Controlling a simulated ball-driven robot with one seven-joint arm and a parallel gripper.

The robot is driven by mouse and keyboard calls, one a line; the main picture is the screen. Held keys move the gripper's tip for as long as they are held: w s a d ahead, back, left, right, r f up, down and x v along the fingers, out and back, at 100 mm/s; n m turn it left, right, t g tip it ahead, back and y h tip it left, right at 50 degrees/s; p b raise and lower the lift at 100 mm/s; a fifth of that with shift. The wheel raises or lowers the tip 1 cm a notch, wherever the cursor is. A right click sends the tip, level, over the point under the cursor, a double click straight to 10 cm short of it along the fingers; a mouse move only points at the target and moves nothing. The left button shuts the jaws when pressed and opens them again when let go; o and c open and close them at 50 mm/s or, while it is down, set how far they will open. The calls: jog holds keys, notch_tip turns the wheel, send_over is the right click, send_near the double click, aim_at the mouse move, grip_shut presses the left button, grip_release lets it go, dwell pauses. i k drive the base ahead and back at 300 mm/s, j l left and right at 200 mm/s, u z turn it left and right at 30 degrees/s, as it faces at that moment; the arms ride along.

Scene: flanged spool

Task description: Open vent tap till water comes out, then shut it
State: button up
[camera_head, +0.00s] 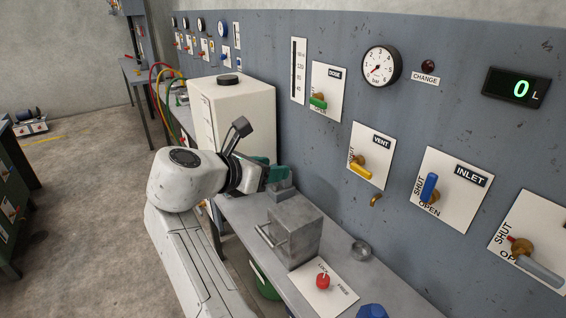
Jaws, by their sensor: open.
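The vent tap (361,170) has a yellow lever on a white plate marked VENT, on the grey-blue panel. Its lever slants slightly down to the right, near the word SHUT; its exact setting is too small to tell. A short brass spout (376,201) sits below it, and I see no water at it. My gripper (256,152) is open, left of the vent tap and apart from it, above the left part of the bench, near a teal item (279,173). Whether anything is between its fingers is not clear.
The display (516,88) reads 0 L. A pressure gauge (381,66), white cabinet (232,112), grey metal block (292,235) and red knob (323,281) stand around.

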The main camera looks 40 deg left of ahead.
aim_at(358, 161)
jog(key=u, duration=0.7)
